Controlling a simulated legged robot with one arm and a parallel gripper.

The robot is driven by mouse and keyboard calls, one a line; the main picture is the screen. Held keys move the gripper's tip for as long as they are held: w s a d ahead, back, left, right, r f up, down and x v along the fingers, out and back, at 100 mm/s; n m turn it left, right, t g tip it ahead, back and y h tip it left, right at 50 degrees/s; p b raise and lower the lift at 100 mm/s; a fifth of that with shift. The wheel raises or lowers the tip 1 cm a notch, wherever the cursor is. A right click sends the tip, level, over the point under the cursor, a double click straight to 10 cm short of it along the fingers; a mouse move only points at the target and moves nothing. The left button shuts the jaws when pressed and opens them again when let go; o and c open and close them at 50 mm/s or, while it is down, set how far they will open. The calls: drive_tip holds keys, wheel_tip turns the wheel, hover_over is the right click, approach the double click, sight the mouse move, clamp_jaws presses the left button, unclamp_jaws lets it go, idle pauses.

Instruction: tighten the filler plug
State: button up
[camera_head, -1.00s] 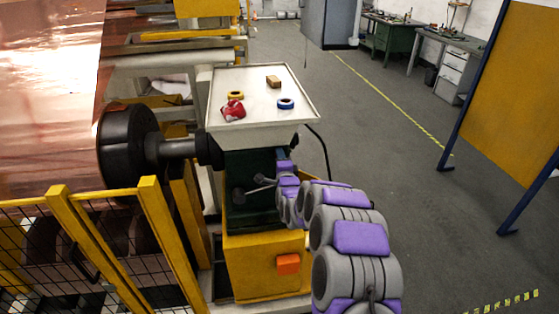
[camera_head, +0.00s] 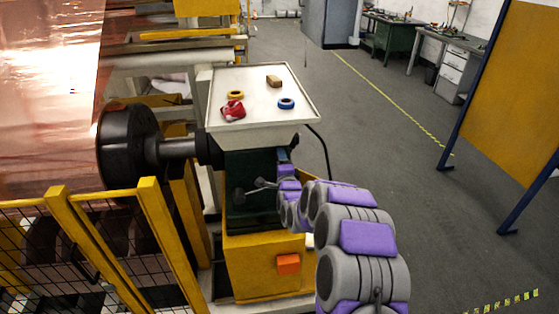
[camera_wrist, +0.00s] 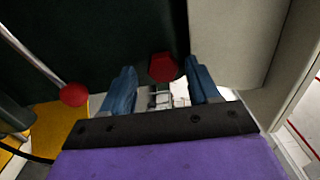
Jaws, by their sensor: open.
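A red round cap, which looks like the filler plug (camera_wrist: 163,67), shows in the wrist view against a dark green housing (camera_wrist: 95,35). My gripper (camera_wrist: 163,72) has its two blue fingers apart, one on each side of the red cap in the picture. I cannot tell whether either finger touches it. In the head view my gripper (camera_head: 282,155) is at the green machine housing (camera_head: 248,172), just under the white tabletop. The plug itself is hidden there.
A lever with a red knob (camera_wrist: 74,94) is left of my gripper. Above, the white tray top (camera_head: 262,118) holds a red cloth (camera_head: 233,110), yellow tape (camera_head: 236,94), blue tape (camera_head: 286,104) and a brown block (camera_head: 274,81). A yellow fence (camera_head: 168,235) stands left. Floor to the right is clear.

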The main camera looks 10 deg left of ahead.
drive_tip(key=p+v, duration=0.1)
drive_tip(key=v, duration=1.5)
drive_tip(key=shift+p, duration=0.4)
drive_tip(key=shift+a, duration=0.1)
drive_tip(key=s+d+r+n+g+h, duration=0.1)
drive_tip(key=s+d+r+n+g, duration=0.2)
drive_tip(key=s, duration=1.2)
drive_tip(key=s+d+r+n+g+h, duration=0.2)
drive_tip(key=s+d+n+g, duration=0.5)
drive_tip(key=s, duration=0.8)
drive_tip(key=s+d+r+n+g+h, duration=0.2)
drive_tip(key=s+d+n+g, duration=0.3)
drive_tip(key=s, duration=1.1)
drive_tip(key=d+r+g, duration=0.1)
drive_tip(key=d+g, duration=0.2)
drive_tip(key=g, duration=0.1)
drive_tip(key=shift+d+r, duration=0.25)
drive_tip(key=shift+r, duration=0.1)
